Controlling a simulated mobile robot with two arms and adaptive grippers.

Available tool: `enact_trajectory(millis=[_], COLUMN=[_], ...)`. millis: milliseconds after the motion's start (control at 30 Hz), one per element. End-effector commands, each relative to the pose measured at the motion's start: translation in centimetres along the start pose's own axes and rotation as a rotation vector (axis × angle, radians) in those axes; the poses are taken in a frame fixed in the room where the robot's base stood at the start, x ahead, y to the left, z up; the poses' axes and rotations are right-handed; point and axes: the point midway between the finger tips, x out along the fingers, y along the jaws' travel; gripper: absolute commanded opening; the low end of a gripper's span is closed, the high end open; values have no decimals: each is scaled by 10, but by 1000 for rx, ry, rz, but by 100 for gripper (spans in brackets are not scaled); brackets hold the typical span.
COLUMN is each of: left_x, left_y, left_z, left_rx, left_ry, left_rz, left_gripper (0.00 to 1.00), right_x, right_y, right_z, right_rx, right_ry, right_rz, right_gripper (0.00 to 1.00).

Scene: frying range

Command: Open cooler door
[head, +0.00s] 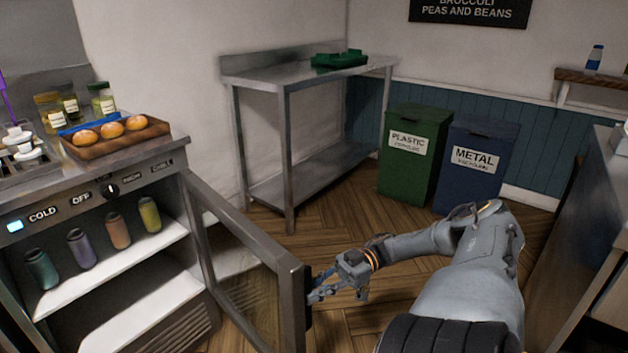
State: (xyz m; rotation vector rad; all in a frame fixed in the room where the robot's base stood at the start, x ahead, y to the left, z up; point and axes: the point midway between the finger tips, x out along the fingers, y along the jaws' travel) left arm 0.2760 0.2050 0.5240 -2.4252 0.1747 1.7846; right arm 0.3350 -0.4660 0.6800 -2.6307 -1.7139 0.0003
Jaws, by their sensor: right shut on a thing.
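The cooler (60,200) is at the left, with a control panel along its top front edge. Its glass door (243,238) stands swung open toward me, and the shelves inside are exposed. My right gripper (325,290) is at the free edge of the door, shut on the dark door handle (308,297). The fingers partly hide the handle. Several coloured cans (118,230) stand on the cooler's upper shelf. My left gripper is not in view.
A wooden tray of buns (115,135) and several jars (70,104) stand on the cooler top. A steel table (290,80) stands behind the door. Green (412,155) and blue (472,165) bins stand at the back. A counter (580,230) bounds the right.

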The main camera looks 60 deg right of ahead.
Motion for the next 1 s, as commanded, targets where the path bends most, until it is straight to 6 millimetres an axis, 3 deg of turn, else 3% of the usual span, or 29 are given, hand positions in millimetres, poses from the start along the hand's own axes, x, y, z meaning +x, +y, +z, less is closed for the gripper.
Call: enact_trajectory(millis=[33, 67, 133, 533, 1000], left_x=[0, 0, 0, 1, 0], left_y=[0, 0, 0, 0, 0], left_z=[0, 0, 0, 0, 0], left_rx=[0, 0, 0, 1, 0], left_ry=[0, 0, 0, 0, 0], left_rz=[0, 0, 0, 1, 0], left_gripper=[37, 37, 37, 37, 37], right_x=[-1, -1, -1, -5, -65], right_y=[4, 4, 4, 2, 4], right_z=[0, 0, 0, 0, -1], right_rx=[-3, -4, -4, -4, -8], right_ry=[-6, -6, -5, -2, -1], right_rz=[11, 11, 11, 6, 10], right_gripper=[0, 23, 37, 38, 38])
